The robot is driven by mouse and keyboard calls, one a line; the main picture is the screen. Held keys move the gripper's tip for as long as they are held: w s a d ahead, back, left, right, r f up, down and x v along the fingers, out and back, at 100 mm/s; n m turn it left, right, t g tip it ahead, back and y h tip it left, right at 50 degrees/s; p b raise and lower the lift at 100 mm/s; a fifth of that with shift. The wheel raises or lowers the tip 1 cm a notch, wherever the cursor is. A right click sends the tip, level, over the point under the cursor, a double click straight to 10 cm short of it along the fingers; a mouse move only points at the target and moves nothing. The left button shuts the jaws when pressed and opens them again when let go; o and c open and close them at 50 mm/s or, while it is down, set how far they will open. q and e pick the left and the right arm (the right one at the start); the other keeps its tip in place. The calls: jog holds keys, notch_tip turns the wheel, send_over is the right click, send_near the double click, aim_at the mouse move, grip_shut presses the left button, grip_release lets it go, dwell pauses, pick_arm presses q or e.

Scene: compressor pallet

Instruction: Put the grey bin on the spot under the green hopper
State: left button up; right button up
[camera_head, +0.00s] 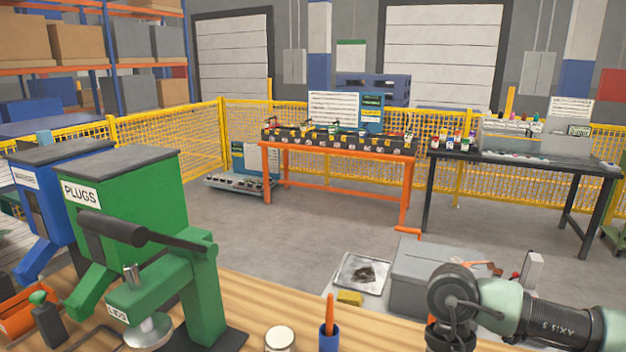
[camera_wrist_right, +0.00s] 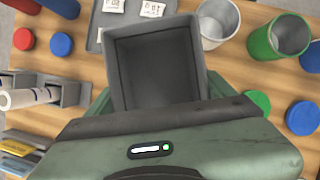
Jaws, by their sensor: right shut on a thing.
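The grey bin (camera_wrist_right: 155,70) shows in the right wrist view, open side towards the camera and empty inside. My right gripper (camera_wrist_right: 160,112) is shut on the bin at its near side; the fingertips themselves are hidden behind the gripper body. The green hopper (camera_head: 135,200), labelled PLUGS, stands at the left of the head view with its chute pointing down towards the wooden bench. The spot under it cannot be made out. The bin is not visible in the head view, where my right arm enters at the lower right. My left gripper is in neither view.
A blue hopper (camera_head: 42,200) stands beside the green one. A green press (camera_head: 165,290) labelled LIDS stands in front. A blue cup (camera_head: 329,338) is on the bench. In the wrist view, a metal cup (camera_wrist_right: 218,22), a green cup (camera_wrist_right: 279,38) and a tray (camera_wrist_right: 96,38) surround the bin.

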jog(key=shift+s+d+f+n, duration=0.1)
jog(key=shift+s+n, duration=0.15)
jog(key=shift+n, duration=0.05)
jog(key=shift+w, duration=0.1)
jog(key=w+m+y, duration=0.1)
jog(key=w+m, duration=0.1)
jog(key=m, duration=0.1)
jog(key=w+a+r+m+t+y+b, duration=0.1)
jog(key=w+m, duration=0.2)
jog(key=w+a+m+y, duration=0.1)
jog(key=w+m, duration=0.1)
jog(key=m, duration=0.2)
jog(key=shift+w+r+t, duration=0.15)
jog(key=shift+r+t, duration=0.05)
jog(key=shift+t, duration=0.2)
jog(key=w+d+r+m+t+y+b, duration=0.1)
jog(key=w+r+m+t, duration=0.3)
jog(key=w+m, duration=0.6)
jog(key=f+m+p, duration=0.1)
jog(key=f, duration=0.5)
jog(key=s+f+p, duration=0.1)
jog(key=f, duration=0.6)
jog(key=s+f+m+p, duration=0.1)
jog(key=f, duration=0.5)
jog(key=shift+f+m+t, duration=0.3)
jog(key=shift+f, duration=0.05)
jog(key=shift+d+f, duration=0.1)
jog(key=shift+f, duration=0.25)
